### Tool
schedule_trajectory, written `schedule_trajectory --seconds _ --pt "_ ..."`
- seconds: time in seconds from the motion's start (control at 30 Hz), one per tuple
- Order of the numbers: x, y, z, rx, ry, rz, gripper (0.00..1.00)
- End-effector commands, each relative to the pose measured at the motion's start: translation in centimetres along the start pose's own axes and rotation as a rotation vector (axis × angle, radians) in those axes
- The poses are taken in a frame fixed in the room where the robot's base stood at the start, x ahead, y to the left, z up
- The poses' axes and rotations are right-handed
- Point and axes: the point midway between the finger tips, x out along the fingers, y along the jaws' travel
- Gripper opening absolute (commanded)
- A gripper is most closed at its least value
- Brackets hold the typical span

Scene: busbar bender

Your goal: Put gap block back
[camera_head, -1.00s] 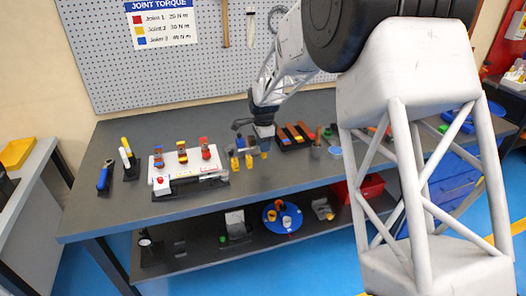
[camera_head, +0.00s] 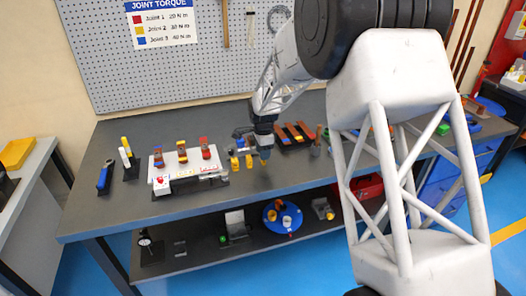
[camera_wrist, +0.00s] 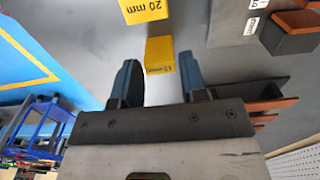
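A yellow gap block (camera_wrist: 160,52) with a pale section and a small label, not clearly readable, sits between the blue fingers of my gripper (camera_wrist: 161,78) in the wrist view. In the head view my gripper (camera_head: 264,150) points down at the right end of the row of yellow blocks (camera_head: 241,161) on the bench. Its fingers hide most of the block there, so I cannot tell whether the block touches its support.
A white fixture board (camera_head: 186,176) with coloured pieces stands left of the yellow blocks on the dark bench (camera_head: 105,215). Dark holders with orange-brown bars (camera_head: 293,133) lie close on the right. A pegboard (camera_head: 180,75) rises behind. The front bench strip is clear.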

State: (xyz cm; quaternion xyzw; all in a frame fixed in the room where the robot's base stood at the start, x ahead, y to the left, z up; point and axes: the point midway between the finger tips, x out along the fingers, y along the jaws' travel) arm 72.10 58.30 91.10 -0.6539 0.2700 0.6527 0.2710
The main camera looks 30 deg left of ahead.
Motion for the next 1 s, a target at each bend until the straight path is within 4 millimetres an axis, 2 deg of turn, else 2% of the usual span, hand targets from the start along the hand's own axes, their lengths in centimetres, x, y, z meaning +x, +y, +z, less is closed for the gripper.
schedule_trajectory --seconds 0.03,0.1,0.57,0.77,1.0 --pt "0.0 0.0 0.0 0.000 0.000 0.000 0.47" --pt "0.0 0.0 0.0 0.000 0.000 0.000 0.56" --pt "-0.7 0.0 0.0 0.000 0.000 -0.001 0.56" --pt "-2.6 0.0 0.0 0.000 0.000 -0.002 0.56" --pt "-6.3 -0.1 0.0 0.000 0.000 -0.002 0.56"
